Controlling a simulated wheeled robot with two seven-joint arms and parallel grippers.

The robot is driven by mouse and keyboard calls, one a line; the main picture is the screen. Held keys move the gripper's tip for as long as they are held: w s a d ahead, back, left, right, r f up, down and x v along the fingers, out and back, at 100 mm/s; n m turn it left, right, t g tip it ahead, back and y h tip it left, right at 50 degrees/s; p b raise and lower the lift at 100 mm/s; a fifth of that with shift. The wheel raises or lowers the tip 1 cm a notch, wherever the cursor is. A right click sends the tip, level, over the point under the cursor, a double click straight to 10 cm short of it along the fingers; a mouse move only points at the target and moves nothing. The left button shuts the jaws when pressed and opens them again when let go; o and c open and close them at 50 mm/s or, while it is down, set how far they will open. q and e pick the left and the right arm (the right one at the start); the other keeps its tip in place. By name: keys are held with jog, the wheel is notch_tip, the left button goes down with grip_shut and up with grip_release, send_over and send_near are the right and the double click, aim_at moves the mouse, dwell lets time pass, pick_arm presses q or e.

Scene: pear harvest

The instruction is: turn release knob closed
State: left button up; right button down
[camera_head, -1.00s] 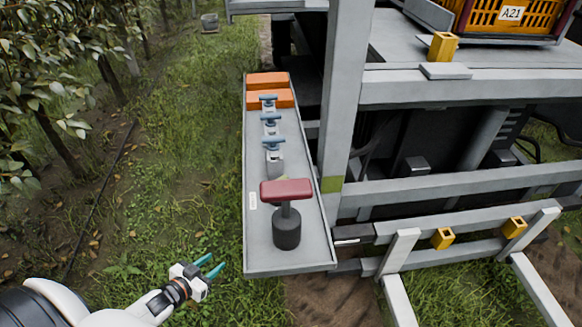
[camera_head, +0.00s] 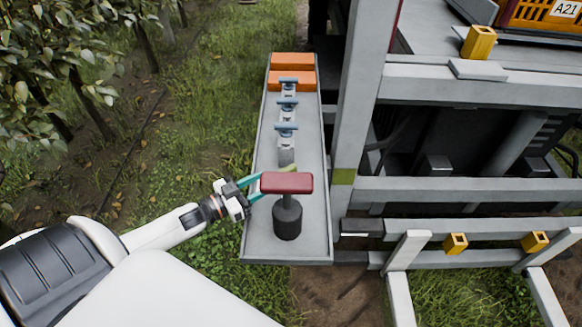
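The release knob is a red T-shaped handle (camera_head: 287,183) on a dark round base (camera_head: 287,222). It stands upright near the front end of a grey panel (camera_head: 262,240), with its bar lying across the panel from left to right. My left gripper (camera_head: 262,186) comes in from the left, with its teal fingers spread apart at the left end of the red bar. The fingertips are partly hidden by the bar, and I cannot tell whether they touch it. My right gripper is not in view.
Several blue-handled valves (camera_head: 286,128) and orange blocks (camera_head: 291,79) line the panel behind the knob. A grey frame post (camera_head: 357,110) rises to the right. Yellow blocks (camera_head: 456,244) sit on the lower rail. Grass (camera_head: 190,110) lies open to the left.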

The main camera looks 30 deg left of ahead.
aim_at(296, 166)
pick_arm(q)
jog(key=x, duration=0.5)
jog(key=shift+w+r+p, duration=0.1)
jog(key=shift+w+p, duration=0.2)
jog(key=shift+p, duration=0.05)
jog(key=shift+x, duration=1.2)
jog(key=shift+w+d, duration=0.3)
jog(key=shift+w, duration=0.25)
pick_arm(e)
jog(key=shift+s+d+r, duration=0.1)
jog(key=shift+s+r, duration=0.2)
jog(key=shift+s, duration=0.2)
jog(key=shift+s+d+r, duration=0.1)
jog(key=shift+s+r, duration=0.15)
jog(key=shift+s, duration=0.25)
pick_arm(q)
grip_shut()
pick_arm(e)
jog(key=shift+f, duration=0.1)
